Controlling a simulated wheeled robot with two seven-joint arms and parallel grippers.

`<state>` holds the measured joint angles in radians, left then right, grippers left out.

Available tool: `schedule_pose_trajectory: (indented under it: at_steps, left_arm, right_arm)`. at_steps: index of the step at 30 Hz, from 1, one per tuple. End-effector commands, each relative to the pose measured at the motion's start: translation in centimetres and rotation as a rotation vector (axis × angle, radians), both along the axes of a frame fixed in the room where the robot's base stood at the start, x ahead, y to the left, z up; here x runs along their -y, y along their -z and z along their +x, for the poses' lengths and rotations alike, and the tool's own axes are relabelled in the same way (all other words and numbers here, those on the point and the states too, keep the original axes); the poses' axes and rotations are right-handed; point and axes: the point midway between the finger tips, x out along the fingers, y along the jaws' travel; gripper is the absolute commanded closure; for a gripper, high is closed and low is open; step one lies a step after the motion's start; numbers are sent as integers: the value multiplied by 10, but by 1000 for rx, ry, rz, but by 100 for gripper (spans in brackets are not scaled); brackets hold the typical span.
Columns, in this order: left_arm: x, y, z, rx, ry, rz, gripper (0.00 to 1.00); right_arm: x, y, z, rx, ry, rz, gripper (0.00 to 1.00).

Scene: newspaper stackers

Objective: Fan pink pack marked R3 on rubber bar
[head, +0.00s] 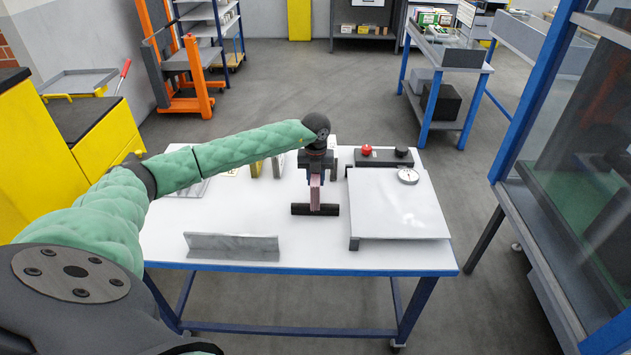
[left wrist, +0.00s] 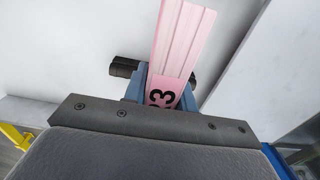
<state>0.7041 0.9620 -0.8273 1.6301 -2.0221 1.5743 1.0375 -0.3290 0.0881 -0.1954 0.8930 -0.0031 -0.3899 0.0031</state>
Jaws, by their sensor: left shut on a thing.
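My left gripper (head: 315,178) is shut on the pink pack (head: 315,195), which hangs upright from it. In the left wrist view the pink pack (left wrist: 182,45) shows its ridged pink edges and a black mark, partly hidden by the gripper, that reads as a 3 with part of a letter. The black rubber bar (head: 302,209) lies on the white table top. The pack is directly over the bar's middle in the head view; I cannot tell whether they touch. The bar's end (left wrist: 124,68) also shows beside the pack in the left wrist view. My right gripper is not in view.
The white table (head: 215,222) carries a grey angled ledge (head: 232,247) at its front. A raised white plate (head: 395,205) with a round dial (head: 408,176) stands on the right, behind it a dark box with a red button (head: 367,149). Yellowish packs (head: 256,168) stand behind my arm.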

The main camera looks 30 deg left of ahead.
Motion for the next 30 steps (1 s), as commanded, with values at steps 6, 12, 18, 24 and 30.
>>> schedule_pose_trajectory:
  at_steps: [6,12,18,24,30]
  left_arm:
    - [-3,2,3,0,-1,1,100]
    - [-1,2,0,-1,-1,1,100]
    - [2,3,-6,-2,-1,1,100]
    - [5,4,-9,-4,1,0,100]
    - [7,5,-13,-6,2,0,100]
  right_arm:
    - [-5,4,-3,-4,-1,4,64]
    - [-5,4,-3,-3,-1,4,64]
    - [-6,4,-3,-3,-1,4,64]
    - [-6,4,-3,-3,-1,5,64]
    - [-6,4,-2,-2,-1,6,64]
